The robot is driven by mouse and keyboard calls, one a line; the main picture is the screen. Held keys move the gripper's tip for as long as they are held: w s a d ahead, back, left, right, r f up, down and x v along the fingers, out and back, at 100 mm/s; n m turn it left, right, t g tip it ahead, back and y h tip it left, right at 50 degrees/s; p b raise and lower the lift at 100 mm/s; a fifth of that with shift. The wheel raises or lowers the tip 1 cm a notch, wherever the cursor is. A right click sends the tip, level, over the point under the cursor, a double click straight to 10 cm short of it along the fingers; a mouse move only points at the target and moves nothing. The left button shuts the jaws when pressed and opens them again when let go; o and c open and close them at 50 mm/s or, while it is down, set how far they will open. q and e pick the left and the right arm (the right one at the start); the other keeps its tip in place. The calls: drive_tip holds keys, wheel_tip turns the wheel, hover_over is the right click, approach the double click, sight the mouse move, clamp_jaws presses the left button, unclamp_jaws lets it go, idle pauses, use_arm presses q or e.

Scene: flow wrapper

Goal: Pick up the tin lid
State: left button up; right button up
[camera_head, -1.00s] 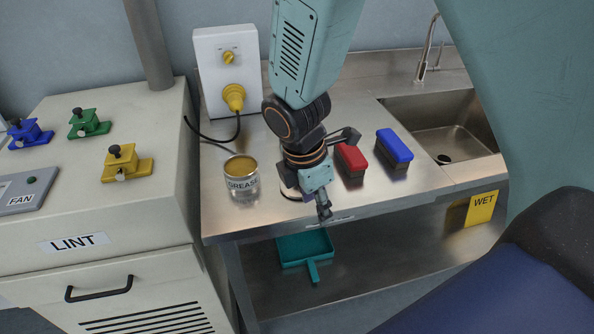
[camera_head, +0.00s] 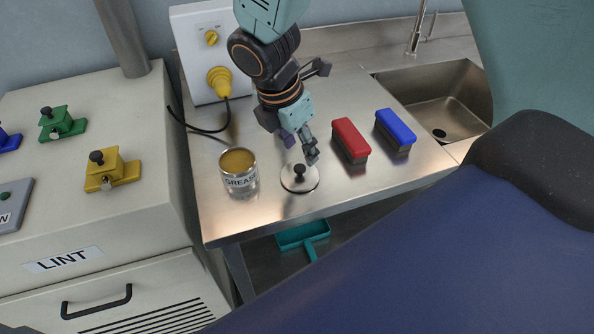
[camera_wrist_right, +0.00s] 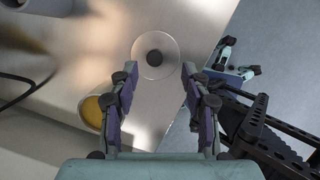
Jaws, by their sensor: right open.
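The tin lid (camera_head: 301,184) is a round, shiny metal disc with a dark knob, lying flat on the steel bench. It also shows in the right wrist view (camera_wrist_right: 170,63), ahead of and between the fingers. My right gripper (camera_head: 299,147) is open and empty, just behind and above the lid, apart from it. Its two spread fingers also show in the right wrist view (camera_wrist_right: 156,78). The open grease tin (camera_head: 239,185), with yellow-brown contents, stands left of the lid. My left gripper cannot be made out in the head view.
A red-topped block (camera_head: 350,140) and a blue-topped block (camera_head: 395,131) stand right of the lid, before the sink (camera_head: 440,95). A socket box (camera_head: 205,45) with a yellow plug and black cable is behind. The teal dustpan (camera_head: 302,236) is below the bench.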

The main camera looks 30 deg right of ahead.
sight(300, 168)
drive_tip(key=f, duration=0.2)
drive_tip(key=f+b, duration=0.1)
drive_tip(key=f, duration=0.1)
drive_tip(key=w+f+b, duration=0.1)
drive_tip(key=f, duration=0.1)
drive_tip(key=shift+d+f, duration=0.1)
drive_tip(key=shift+f, duration=0.1)
drive_tip(key=shift+s+d, duration=0.2)
drive_tip(key=shift+d, duration=0.1)
drive_tip(key=shift+w+a, duration=0.25)
drive_tip(key=c, duration=0.4)
drive_tip(key=shift+s+d, duration=0.2)
drive_tip(key=c, duration=0.5)
clamp_jaws()
